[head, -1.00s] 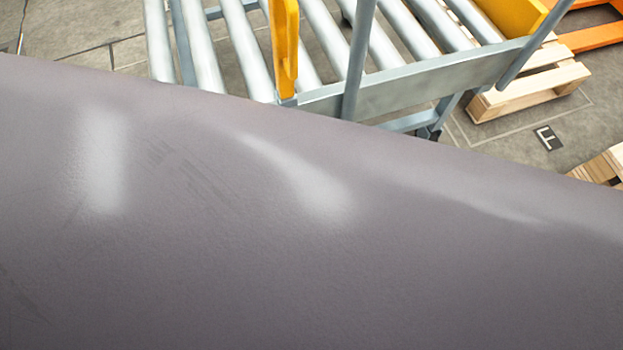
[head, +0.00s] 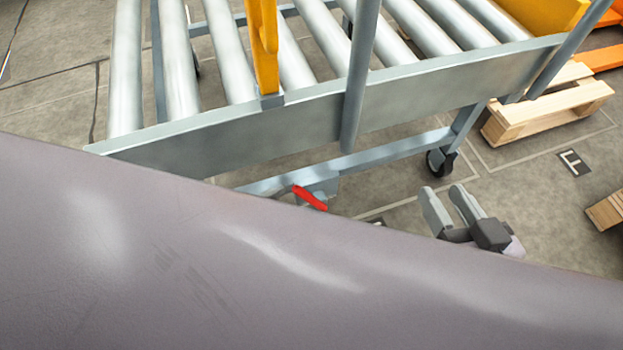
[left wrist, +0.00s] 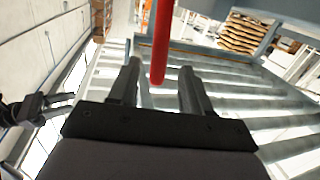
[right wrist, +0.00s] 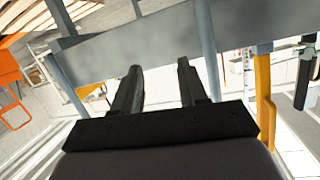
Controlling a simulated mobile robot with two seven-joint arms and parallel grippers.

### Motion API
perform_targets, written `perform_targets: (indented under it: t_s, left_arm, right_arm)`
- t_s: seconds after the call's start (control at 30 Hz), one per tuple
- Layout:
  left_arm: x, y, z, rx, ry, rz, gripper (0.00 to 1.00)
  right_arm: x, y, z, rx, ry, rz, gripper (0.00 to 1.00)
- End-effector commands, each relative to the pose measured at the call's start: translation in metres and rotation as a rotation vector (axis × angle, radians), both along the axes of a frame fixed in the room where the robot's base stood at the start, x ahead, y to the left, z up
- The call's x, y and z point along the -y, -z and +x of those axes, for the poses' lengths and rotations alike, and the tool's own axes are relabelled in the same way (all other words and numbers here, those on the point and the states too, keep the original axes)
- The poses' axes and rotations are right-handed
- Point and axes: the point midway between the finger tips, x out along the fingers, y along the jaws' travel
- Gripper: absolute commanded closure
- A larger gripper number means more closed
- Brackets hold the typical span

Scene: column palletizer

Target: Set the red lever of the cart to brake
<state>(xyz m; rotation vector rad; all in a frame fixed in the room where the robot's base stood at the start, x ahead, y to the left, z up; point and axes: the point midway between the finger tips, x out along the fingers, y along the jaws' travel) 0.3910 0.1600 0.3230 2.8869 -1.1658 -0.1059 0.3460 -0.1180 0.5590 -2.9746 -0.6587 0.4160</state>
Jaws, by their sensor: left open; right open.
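The cart's red lever (head: 310,198) shows low on the cart's frame in the head view, slanting down to the right. In the left wrist view the red lever (left wrist: 160,45) hangs into the gap between the fingers of my left gripper (left wrist: 158,75). This gripper is open; I cannot tell whether a finger touches the lever. In the head view a large grey surface hides my left gripper. My right gripper (head: 452,205) is to the right of the lever, apart from it. It is open and empty in the right wrist view (right wrist: 159,75).
The cart's side rail (head: 420,100) and rollers (head: 222,45) lie above the lever, with a yellow upright (head: 264,50). A caster (head: 440,162) stands at right. A wooden pallet (head: 540,110) lies beyond it. A large grey surface covers the lower head view.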

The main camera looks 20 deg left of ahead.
Motion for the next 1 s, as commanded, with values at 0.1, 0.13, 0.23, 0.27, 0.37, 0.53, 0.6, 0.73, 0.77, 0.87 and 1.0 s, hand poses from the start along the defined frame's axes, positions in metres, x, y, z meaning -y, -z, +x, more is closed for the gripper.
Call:
perform_targets:
  t_s: [0.1,0.13,0.23,0.27,0.37,0.53,0.6,0.73,0.77,0.87,1.0]
  left_arm:
    - [-0.002,0.001,-0.007,0.008,0.022,-0.043,0.52]
    - [-0.002,0.001,-0.007,0.011,0.024,-0.050,0.52]
    - [0.002,0.001,-0.004,0.014,0.030,-0.062,0.52]
    - [0.005,0.001,-0.001,0.016,0.029,-0.064,0.52]
    - [0.016,0.001,0.009,0.017,0.030,-0.064,0.52]
    - [0.035,0.001,0.028,0.017,0.029,-0.064,0.52]
    - [0.040,0.001,0.033,0.015,0.029,-0.063,0.52]
    - [0.047,0.000,0.040,0.014,0.029,-0.062,0.52]
    - [0.048,0.000,0.041,0.014,0.029,-0.061,0.52]
    - [0.049,0.000,0.041,0.013,0.029,-0.061,0.52]
    - [0.049,0.000,0.041,0.013,0.029,-0.061,0.52]
  right_arm:
    - [0.000,0.004,0.000,-0.001,0.000,0.000,0.57]
    - [0.000,0.004,0.000,0.000,0.001,-0.001,0.57]
    - [0.001,0.005,-0.001,0.007,0.001,-0.006,0.57]
    - [0.002,0.005,-0.001,0.010,0.003,-0.009,0.57]
    - [0.003,0.006,-0.002,0.028,0.006,-0.022,0.57]
    - [0.008,0.005,-0.003,0.063,0.013,-0.049,0.57]
    - [0.009,0.005,-0.004,0.077,0.015,-0.058,0.57]
    - [0.010,0.002,-0.005,0.094,0.019,-0.068,0.57]
    - [0.011,0.002,-0.005,0.096,0.019,-0.069,0.57]
    - [0.011,0.001,-0.005,0.098,0.020,-0.070,0.57]
    - [0.011,0.001,-0.005,0.099,0.020,-0.070,0.57]
